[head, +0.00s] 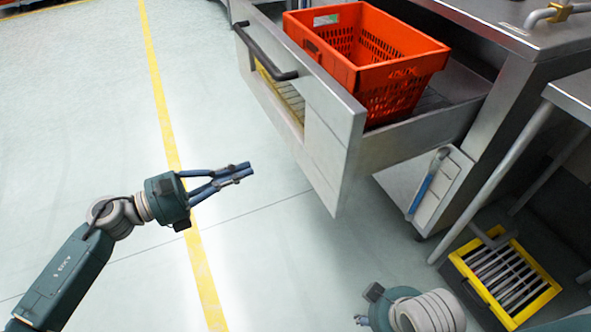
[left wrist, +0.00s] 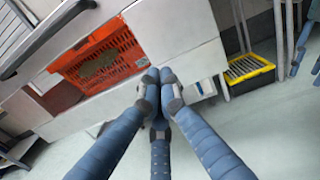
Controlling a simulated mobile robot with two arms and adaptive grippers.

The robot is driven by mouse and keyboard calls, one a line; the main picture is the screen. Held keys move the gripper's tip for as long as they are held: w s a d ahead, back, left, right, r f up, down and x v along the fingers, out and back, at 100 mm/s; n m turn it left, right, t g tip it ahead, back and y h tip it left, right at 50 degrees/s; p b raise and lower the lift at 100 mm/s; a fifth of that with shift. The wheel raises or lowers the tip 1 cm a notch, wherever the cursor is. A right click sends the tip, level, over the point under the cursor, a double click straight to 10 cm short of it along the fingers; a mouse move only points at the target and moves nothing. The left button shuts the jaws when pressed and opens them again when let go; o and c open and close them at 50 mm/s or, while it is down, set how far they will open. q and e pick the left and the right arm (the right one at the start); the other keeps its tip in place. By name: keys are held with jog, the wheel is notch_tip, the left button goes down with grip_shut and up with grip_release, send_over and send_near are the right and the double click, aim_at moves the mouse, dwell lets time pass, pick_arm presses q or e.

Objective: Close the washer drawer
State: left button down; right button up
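The washer drawer (head: 335,135) is pulled out from the steel unit, with an orange tote (head: 340,60) inside it. Its dark bar handle (head: 262,52) is on the front panel. In the left wrist view the handle (left wrist: 45,40) is at the upper left and the tote (left wrist: 100,58) is at the upper middle. My left gripper (head: 248,170) is over the floor in front of the drawer, apart from the front panel. Its fingertips are together with nothing between them, as the left wrist view (left wrist: 158,78) also shows. My right gripper (head: 362,318) is at the bottom edge, mostly cut off.
A steel counter (head: 500,25) stands above the drawer. A yellow-framed grate (head: 505,275) lies on the floor at the lower right, near table legs (head: 495,175). The floor to the left, with a yellow line (head: 160,95), is clear.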

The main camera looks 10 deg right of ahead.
pick_arm(q)
jog(key=m, duration=0.1)
send_near(314, 150)
jog(key=x, duration=0.7)
jog(key=shift+w, duration=0.1)
